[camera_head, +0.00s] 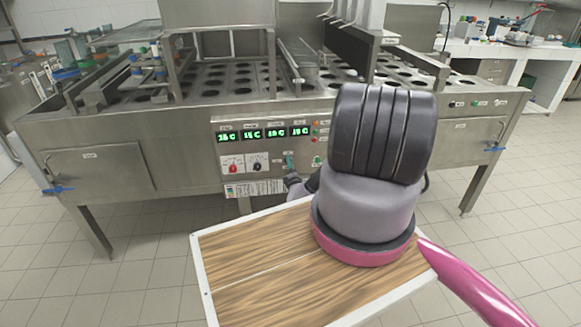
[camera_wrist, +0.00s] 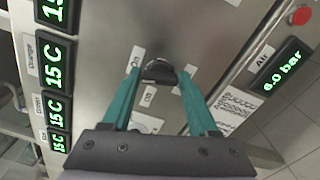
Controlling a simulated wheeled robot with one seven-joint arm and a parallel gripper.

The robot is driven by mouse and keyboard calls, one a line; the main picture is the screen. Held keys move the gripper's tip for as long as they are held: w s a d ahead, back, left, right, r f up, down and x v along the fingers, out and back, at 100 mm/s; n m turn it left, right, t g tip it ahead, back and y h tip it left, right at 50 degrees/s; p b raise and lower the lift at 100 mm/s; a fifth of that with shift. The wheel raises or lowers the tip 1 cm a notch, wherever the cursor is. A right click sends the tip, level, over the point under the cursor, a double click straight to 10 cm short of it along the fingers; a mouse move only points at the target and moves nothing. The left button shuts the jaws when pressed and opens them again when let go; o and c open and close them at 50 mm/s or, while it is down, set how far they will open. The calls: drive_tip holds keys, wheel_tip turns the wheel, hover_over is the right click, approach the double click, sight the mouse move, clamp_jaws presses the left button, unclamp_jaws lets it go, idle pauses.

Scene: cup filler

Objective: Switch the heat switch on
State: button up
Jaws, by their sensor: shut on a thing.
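The control panel (camera_head: 265,148) is on the front of the steel machine. In the wrist view, a small black switch knob (camera_wrist: 160,69) sits on the steel panel face, with small white labels beside it. The label by its upper left seems to read "On"; the others are too blurred to read surely. My gripper (camera_wrist: 161,78) has its two teal fingers on either side of this knob, shut on it. In the head view my gripper (camera_head: 290,161) is at the panel's lower edge, right of the black rotary switch (camera_head: 257,166) and the red one (camera_head: 233,166). My arm hides part of the panel.
Green displays (camera_head: 262,133) run along the panel's top, several reading 15 C. A pressure display (camera_wrist: 282,72) reads 6.0 bar, near a red button (camera_wrist: 300,16). Tiled floor in front of the machine is clear.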

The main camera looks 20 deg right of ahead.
drive_tip(key=shift+f+m, duration=0.1)
drive_tip(key=shift+m, duration=1.6)
drive_tip(key=o, duration=1.4)
drive_tip(key=v, duration=1.1)
